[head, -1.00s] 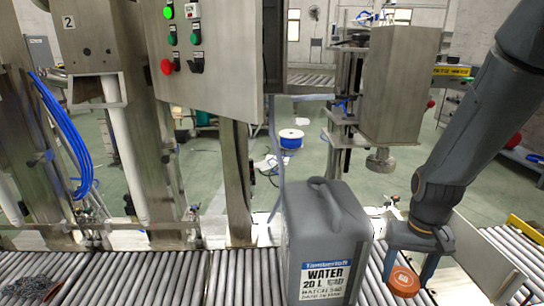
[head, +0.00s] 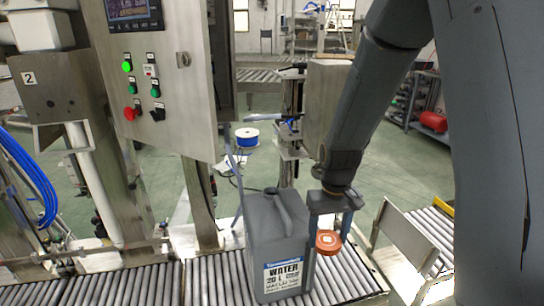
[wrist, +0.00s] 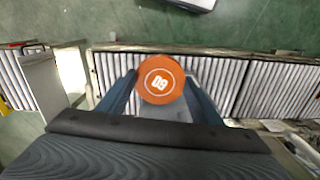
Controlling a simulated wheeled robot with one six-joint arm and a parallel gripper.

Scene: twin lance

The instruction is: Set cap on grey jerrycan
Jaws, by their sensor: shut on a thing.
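The grey jerrycan (head: 268,235) stands upright on the roller conveyor in the head view, with a handle on top and a white "WATER 20 L" label. My gripper (head: 328,228) is just right of the jerrycan's upper part, pointing down. It is shut on the orange cap (head: 327,241), held between the fingertips above the rollers. In the wrist view the cap (wrist: 161,85) faces the camera with a white ring and digits, between the two fingers. A grey surface shows below it. The jerrycan's opening cannot be made out.
The roller conveyor (head: 130,285) runs along the front, and another section (head: 425,235) lies at right. A steel control cabinet (head: 160,75) and a metal post (head: 200,200) stand behind and left. A blue spool (head: 247,137) lies on the floor behind.

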